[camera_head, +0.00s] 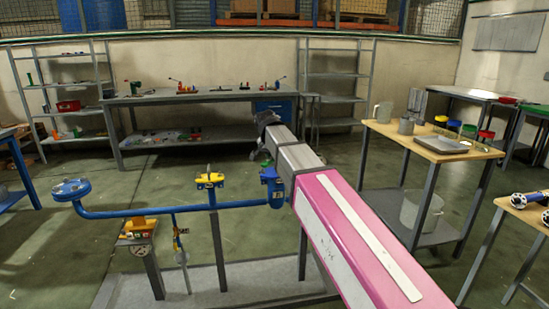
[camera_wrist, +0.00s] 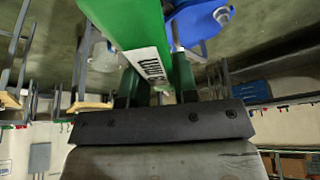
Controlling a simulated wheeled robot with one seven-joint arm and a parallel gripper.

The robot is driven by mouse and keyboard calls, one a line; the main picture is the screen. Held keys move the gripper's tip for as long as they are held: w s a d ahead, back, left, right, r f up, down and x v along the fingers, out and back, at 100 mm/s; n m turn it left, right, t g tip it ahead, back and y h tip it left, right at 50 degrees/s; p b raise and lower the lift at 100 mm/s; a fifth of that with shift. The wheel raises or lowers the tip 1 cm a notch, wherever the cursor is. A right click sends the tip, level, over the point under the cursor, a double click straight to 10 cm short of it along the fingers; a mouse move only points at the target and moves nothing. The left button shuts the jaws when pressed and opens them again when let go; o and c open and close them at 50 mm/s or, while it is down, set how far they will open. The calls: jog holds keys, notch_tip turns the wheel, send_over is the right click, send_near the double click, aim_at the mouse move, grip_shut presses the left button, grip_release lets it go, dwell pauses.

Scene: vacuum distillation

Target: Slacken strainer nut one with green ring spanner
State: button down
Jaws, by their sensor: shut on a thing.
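My gripper (camera_wrist: 157,88) is shut on the green ring spanner (camera_wrist: 128,22), whose broad green shaft with a white label rises from between the fingers in the wrist view. The spanner's ring end is out of that view. A blue flanged part with a pale nut or bolt end (camera_wrist: 222,14) shows just right of the spanner. In the head view, my arm hides the spanner and most of my gripper. The blue strainer body (camera_head: 273,188) stands at the right end of the blue pipe, beside my arm. Whether the ring is around a nut cannot be told.
A wooden-topped table (camera_head: 440,145) with cups and a tray stands to the right. A long workbench (camera_head: 200,97) stands behind.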

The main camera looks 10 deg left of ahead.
jog(key=shift+s, duration=0.1)
jog(key=shift+f, duration=3.75)
jog(key=shift+s+d+n+y, duration=0.2)
jog(key=shift+d+n+y, duration=0.05)
jog(key=shift+d+n, duration=0.4)
jog(key=shift+s+d+n+y, duration=0.25)
jog(key=shift+d+n, duration=0.3)
jog(key=shift+d, duration=0.25)
